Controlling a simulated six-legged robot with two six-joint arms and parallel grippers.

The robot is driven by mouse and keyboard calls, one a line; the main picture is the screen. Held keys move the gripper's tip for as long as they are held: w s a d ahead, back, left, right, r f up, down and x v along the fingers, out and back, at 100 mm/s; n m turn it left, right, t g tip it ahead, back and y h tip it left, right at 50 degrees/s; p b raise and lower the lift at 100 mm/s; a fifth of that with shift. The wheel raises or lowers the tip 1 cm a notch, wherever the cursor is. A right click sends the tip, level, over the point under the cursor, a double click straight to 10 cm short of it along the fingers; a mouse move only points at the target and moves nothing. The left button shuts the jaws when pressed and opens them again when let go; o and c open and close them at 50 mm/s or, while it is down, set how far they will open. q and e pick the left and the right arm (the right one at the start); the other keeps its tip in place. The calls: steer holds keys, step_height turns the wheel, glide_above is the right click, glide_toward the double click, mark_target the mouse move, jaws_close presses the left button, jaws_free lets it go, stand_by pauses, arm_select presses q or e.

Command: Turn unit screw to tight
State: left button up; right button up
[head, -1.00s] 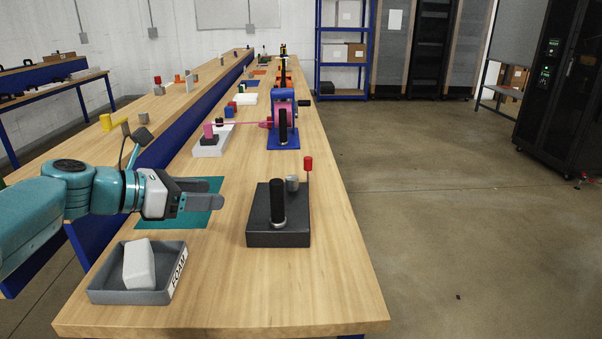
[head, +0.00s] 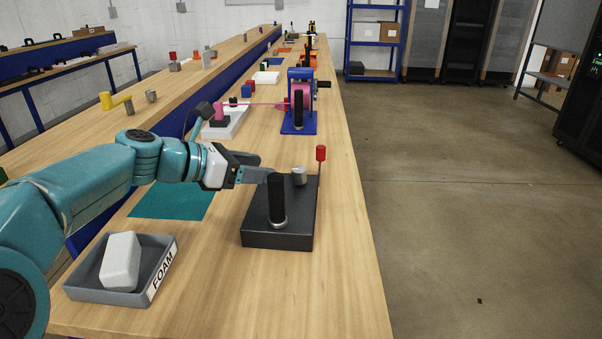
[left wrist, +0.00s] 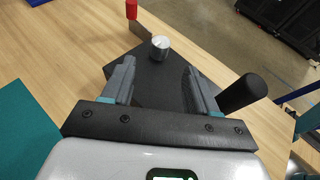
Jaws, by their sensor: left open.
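The black unit (head: 282,240) stands on the bench in front of me. On it are a black upright handle (head: 277,200) and a short grey metal cylinder (head: 299,176), perhaps the screw. A red-capped piece (head: 321,154) on a thin stem rises at its far right corner. My left gripper (head: 262,169) is open and empty, just left of the handle's top. In the left wrist view the grey cylinder (left wrist: 160,46) lies ahead of the open fingers, between their lines, and the handle (left wrist: 241,92) is right of the right finger. My right gripper is not in view.
A grey tray (head: 75,292) marked FOAM holds a white block (head: 120,261) at the near left. A teal mat (head: 170,204) lies under my left arm. A blue stand with a pink spool (head: 299,103) is farther back. The bench front right is clear.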

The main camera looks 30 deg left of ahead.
mark_target(294, 171)
arm_select(q)
steer(key=b+x, duration=0.1)
steer(key=x, duration=0.9)
steer(key=shift+w+d, duration=0.2)
steer(key=shift+w, duration=0.05)
steer(key=c, duration=1)
